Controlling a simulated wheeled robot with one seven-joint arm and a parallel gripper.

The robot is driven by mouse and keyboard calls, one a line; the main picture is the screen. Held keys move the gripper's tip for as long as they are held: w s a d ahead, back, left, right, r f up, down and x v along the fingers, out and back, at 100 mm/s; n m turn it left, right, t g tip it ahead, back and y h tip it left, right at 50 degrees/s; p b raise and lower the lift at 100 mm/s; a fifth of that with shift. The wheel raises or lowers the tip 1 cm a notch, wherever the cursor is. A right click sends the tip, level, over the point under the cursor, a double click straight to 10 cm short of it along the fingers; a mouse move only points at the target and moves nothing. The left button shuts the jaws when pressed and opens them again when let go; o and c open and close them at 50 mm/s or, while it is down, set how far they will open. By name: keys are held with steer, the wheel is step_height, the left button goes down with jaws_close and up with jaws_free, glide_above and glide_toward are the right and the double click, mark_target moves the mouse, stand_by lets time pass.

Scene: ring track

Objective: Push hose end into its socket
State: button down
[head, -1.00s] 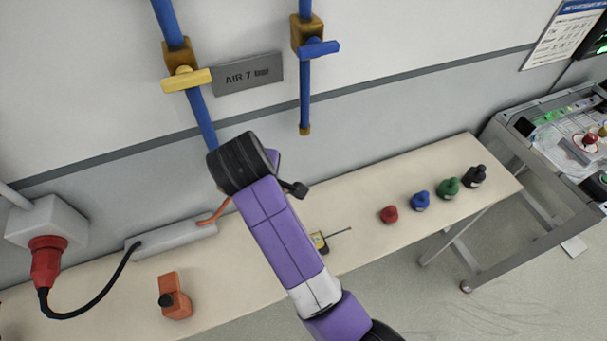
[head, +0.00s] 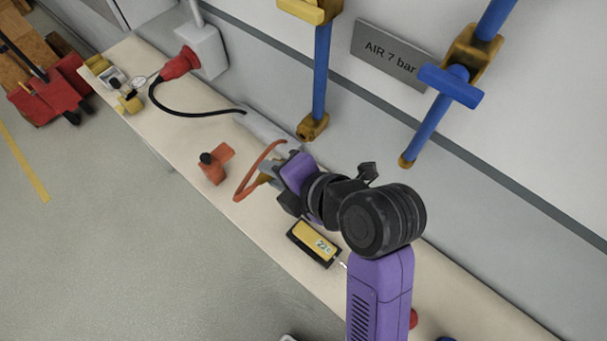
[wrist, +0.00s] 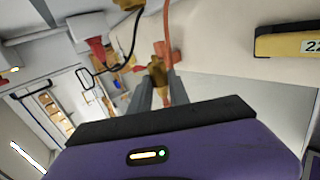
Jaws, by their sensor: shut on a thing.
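My gripper (head: 266,172) is shut on the brass hose end (head: 258,181), above the bench and below the wall pipes. The wrist view shows the brass piece (wrist: 157,70) between the two grey fingers (wrist: 160,90). An orange hose (head: 240,180) loops from it; it also runs upward in the wrist view (wrist: 167,25). A blue pipe ends in a brass fitting (head: 312,127), up and right of my gripper. A second blue pipe with a blue handle ends in a small brass tip (head: 405,160) farther right. I cannot tell which is the socket.
The bench (head: 190,140) carries an orange block with a black knob (head: 215,165), a yellow-faced meter (head: 314,243) and a black cable to a red plug (head: 180,63). A sign reading AIR 7 bar (head: 388,55) is between the pipes. Open floor (head: 130,250) lies left.

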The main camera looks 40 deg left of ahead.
steer(key=shift+a+r+y, duration=0.1)
steer(key=shift+y, duration=0.4)
steer(key=shift+n, duration=0.3)
steer(key=shift+w, duration=0.1)
steer(key=shift+w, duration=2.85)
steer(key=shift+d+b, duration=0.2)
steer(key=shift+b, duration=0.8)
steer(key=shift+w+b, duration=0.35)
steer(key=shift+w, duration=0.2)
steer(key=c, duration=1.2)
jaws_free()
steer(key=shift+o, duration=0.2)
